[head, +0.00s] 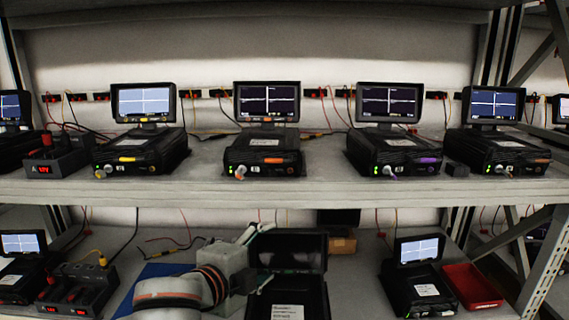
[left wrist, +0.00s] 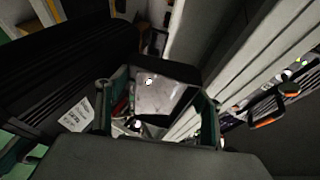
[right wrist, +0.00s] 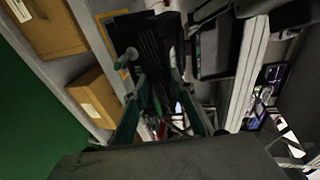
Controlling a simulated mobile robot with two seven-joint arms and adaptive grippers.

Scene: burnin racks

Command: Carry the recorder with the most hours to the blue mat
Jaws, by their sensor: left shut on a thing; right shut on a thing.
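A black recorder (head: 300,292) with a raised dark screen and a white label is at the lower shelf's middle. My left gripper (head: 262,236) is at its left side; in the left wrist view its fingers (left wrist: 158,118) close around a black part with a pale, reflecting panel. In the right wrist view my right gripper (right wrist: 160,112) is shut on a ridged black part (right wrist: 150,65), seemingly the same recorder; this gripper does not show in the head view. The blue mat (head: 152,277) lies left of the recorder, partly behind my left arm. No hour readings are legible.
Several recorders with lit screens stand on the upper shelf (head: 320,181). On the lower shelf, another recorder (head: 410,285) and a red tray (head: 471,287) stand right; a recorder (head: 22,275) and a supply box (head: 75,290) stand left. A brown box (head: 342,242) is behind.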

